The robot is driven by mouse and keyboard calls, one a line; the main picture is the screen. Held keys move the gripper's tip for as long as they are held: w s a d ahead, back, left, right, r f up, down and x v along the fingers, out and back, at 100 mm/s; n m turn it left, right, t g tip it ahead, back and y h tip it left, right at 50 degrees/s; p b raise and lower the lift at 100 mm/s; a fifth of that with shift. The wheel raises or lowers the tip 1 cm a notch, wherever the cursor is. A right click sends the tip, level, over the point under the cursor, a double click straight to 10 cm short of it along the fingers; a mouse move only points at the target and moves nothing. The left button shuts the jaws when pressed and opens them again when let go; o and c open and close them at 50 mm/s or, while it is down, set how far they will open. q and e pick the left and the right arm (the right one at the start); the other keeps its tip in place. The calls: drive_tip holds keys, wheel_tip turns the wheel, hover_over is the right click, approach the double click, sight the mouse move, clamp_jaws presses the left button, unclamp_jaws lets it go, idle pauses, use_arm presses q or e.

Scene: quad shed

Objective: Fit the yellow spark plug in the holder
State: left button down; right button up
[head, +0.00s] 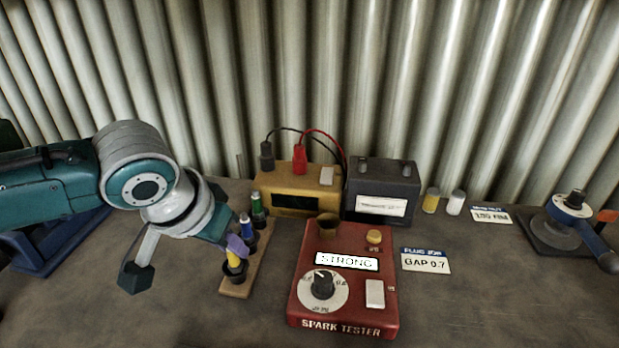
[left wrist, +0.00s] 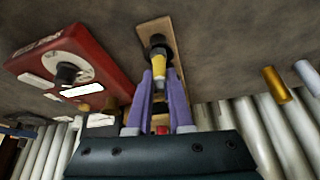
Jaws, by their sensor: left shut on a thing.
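The yellow spark plug (head: 235,262) is at the near end of the wooden rack (head: 233,289), its lower end at a black socket. I cannot tell whether it is fully seated there. My left gripper (head: 237,246) is shut on it, its purple fingers coming down from above. In the left wrist view the yellow plug (left wrist: 159,68) sits between the fingers (left wrist: 158,85). A brown round cup (head: 328,224), perhaps the holder, is on top of the red spark tester (head: 300,290) and looks empty. My right gripper is not in view.
Blue (head: 246,229) and green (head: 257,206) plugs stand farther back in the rack. A yellow box (head: 292,178) and a dark grey box (head: 383,186) stand behind the tester. A blue-handled tool (head: 590,230) is at right. The front right bench is clear.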

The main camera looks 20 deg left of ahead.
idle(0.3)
use_arm(q)
drive_tip(key=shift+c, duration=1.7)
unclamp_jaws()
wheel_tip(320, 180, up, 7)
drive_tip(key=p, duration=0.8)
